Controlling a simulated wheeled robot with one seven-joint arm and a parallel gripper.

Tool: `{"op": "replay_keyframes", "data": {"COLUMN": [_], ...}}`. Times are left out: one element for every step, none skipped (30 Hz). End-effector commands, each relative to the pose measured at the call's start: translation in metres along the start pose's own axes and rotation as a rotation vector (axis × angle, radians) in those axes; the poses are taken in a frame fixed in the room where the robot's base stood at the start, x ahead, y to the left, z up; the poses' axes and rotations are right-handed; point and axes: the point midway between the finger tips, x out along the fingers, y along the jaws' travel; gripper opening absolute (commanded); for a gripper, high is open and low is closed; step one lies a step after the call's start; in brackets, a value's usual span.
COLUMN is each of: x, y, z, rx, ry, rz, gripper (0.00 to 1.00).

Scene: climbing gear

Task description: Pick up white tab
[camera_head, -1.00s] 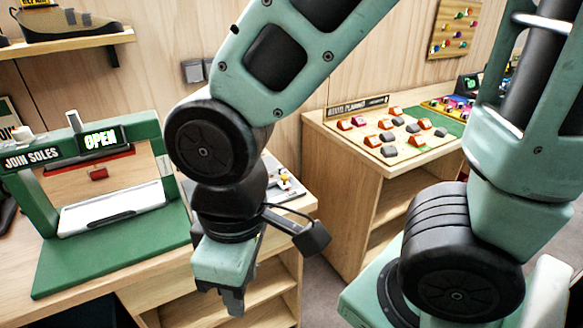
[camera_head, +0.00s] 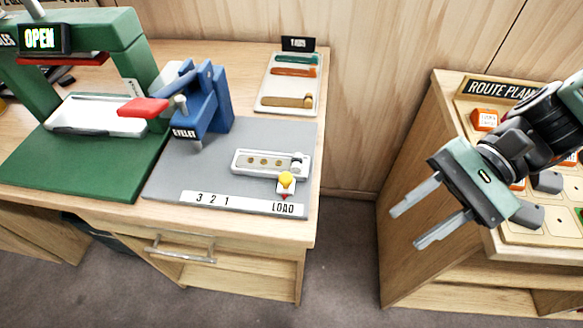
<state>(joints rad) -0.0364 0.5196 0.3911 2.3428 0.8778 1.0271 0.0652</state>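A small white tab (camera_head: 286,190) with a yellow round top and a bit of red sits on the grey mat (camera_head: 212,170), just above the word LOAD. It is close below the right end of a white holder (camera_head: 262,162) with several brass-coloured spots. I cannot tell whether the tab touches the holder. My gripper (camera_head: 406,228) is open and empty.
A green press frame (camera_head: 140,50) is further left. A tray (camera_head: 263,97) of coloured strips lies behind. The route planning bench (camera_head: 420,165) is on the right.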

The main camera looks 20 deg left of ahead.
Motion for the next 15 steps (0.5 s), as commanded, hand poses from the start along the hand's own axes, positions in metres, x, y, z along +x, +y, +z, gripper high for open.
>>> {"op": "replay_keyframes", "data": {"x": [0.002,0.0,-0.004,-0.007,-0.011,-0.016,-0.02,-0.024,-0.029,-0.032,-0.034,-0.037,-0.038,-0.039,-0.038], "y": [-0.008,-0.014,-0.023,-0.028,-0.033,-0.038,-0.042,-0.045,-0.048,-0.05,-0.051,-0.053,-0.054,-0.055,-0.058], "z": [-0.023,-0.032,-0.044,-0.053,-0.062,-0.074,-0.082,-0.089,-0.098,-0.103,-0.107,-0.112,-0.115,-0.116,-0.117], "rx": [0.102,0.154,0.217,0.261,0.3,0.347,0.379,0.405,0.435,0.453,0.468,0.483,0.492,0.497,0.502], "ry": [-0.081,-0.123,-0.176,-0.212,-0.247,-0.288,-0.315,-0.339,-0.366,-0.383,-0.397,-0.411,-0.419,-0.425,-0.431], "rz": [-0.107,-0.167,-0.246,-0.302,-0.355,-0.42,-0.464,-0.504,-0.549,-0.578,-0.602,-0.627,-0.641,-0.651,-0.66], "gripper": [0.36,0.36,0.36,0.36,0.36,0.36,0.36,0.36,0.36,0.36,0.36,0.36,0.36,0.36,0.36]}}
